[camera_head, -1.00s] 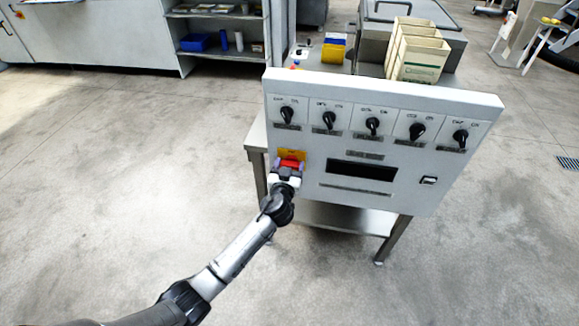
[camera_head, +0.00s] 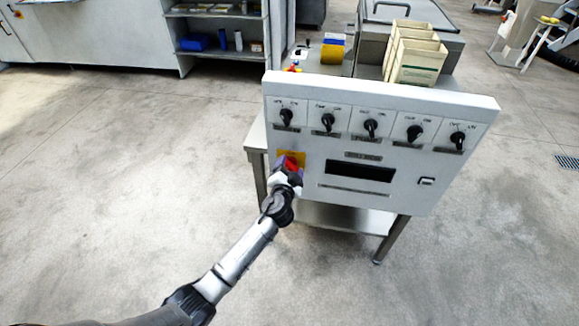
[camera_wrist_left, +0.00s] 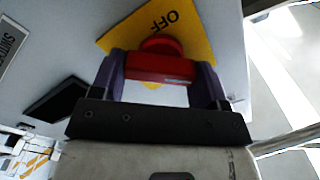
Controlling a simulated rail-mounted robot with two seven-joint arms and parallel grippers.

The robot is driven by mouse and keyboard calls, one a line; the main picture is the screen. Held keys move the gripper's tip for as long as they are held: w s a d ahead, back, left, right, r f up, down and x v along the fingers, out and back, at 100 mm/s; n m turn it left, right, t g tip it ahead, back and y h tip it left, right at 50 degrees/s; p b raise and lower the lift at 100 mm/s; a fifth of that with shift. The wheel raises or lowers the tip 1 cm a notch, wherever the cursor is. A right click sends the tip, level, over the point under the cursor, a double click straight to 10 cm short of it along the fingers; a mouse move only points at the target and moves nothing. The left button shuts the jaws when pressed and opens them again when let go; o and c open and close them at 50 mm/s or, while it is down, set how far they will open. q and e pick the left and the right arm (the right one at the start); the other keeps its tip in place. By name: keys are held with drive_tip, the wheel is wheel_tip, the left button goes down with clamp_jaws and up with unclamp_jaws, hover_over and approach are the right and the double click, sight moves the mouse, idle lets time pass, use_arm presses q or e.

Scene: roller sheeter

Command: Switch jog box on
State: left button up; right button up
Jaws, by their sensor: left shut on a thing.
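The white jog box (camera_head: 405,187) stands on a metal table with its front panel facing me. At the panel's lower left is a red rotary switch (camera_head: 291,163) on a yellow plate (camera_head: 299,155). My left gripper (camera_head: 289,168) is shut on the red switch, with its wrist tilted. In the left wrist view the purple fingers sit on both sides of the red switch (camera_wrist_left: 158,67). The word OFF shows on the yellow plate (camera_wrist_left: 193,35), turned in the picture. Any other label on the plate is hidden. My right gripper is not in view.
A row of several black knobs (camera_head: 370,127) runs along the top of the panel. A dark slot (camera_head: 359,172) and a small rocker switch (camera_head: 426,182) lie to the right of the red switch. Beige bins (camera_head: 418,62) stand behind the box. The floor at left is clear.

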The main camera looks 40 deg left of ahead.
use_arm(q)
drive_tip(key=m+p, duration=0.1)
drive_tip(key=m, duration=0.3)
drive_tip(key=shift+m, duration=0.3)
drive_tip(key=shift+f+m+p, duration=0.1)
drive_tip(key=shift+m+p, duration=0.65)
drive_tip(key=shift+m, duration=1.85)
drive_tip(key=o, duration=0.9)
drive_tip(key=shift+o, duration=0.2)
drive_tip(key=shift+d, duration=0.1)
